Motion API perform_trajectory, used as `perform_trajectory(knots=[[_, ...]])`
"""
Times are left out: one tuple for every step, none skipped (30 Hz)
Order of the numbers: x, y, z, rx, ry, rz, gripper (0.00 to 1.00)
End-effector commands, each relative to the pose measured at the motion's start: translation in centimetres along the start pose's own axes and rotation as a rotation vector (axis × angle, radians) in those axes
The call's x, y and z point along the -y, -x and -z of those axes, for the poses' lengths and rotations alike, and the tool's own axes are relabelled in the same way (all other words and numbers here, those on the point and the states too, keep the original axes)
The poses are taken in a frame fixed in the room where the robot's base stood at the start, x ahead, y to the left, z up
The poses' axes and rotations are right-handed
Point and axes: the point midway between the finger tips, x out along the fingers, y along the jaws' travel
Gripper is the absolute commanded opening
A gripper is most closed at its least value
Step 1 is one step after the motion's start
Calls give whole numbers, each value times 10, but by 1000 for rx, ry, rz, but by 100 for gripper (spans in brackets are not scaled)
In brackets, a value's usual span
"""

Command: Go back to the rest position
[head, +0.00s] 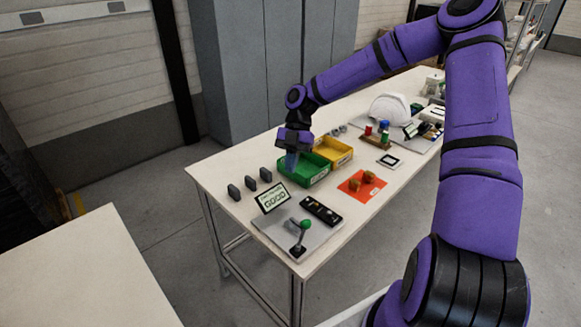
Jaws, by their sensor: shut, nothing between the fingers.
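My purple arm reaches in from the right, over the long white table (222,172). My gripper (291,163) points down at the left end of the green bin (308,180). Its fingers look shut, with nothing seen between them. Whether the fingertips are inside the bin or just above its edge is hard to tell. The yellow bin (345,153) stands right behind the green one. A white helmet shell (389,108) sits farther back on the table.
Several dark blocks (251,182) stand at the left edge. A sign reading "GOOD" (273,198), a green-knobbed lever (302,235) and a black tray (321,211) are in front. An orange mat (356,193) holds brown pieces. Grey cabinets (262,60) stand behind.

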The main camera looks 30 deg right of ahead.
Motion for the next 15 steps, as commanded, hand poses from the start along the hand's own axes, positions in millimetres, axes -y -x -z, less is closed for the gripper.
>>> perform_trajectory(knots=[[0,0,0,0,0,0,0],[0,0,0,0,0,0,0],[0,0,0,0,0,0,0],[0,0,0,0,0,0,0],[0,0,0,0,0,0,0],[0,0,0,0,0,0,0],[0,0,0,0,0,1,0],[0,0,0,2,-2,2,0],[0,0,1,6,-9,5,0],[0,0,2,11,-17,10,0],[1,0,4,18,-30,16,0],[2,0,6,31,-55,27,0],[2,0,8,45,-77,37,0],[3,0,11,59,-105,47,0],[5,0,16,82,-148,62,0]])
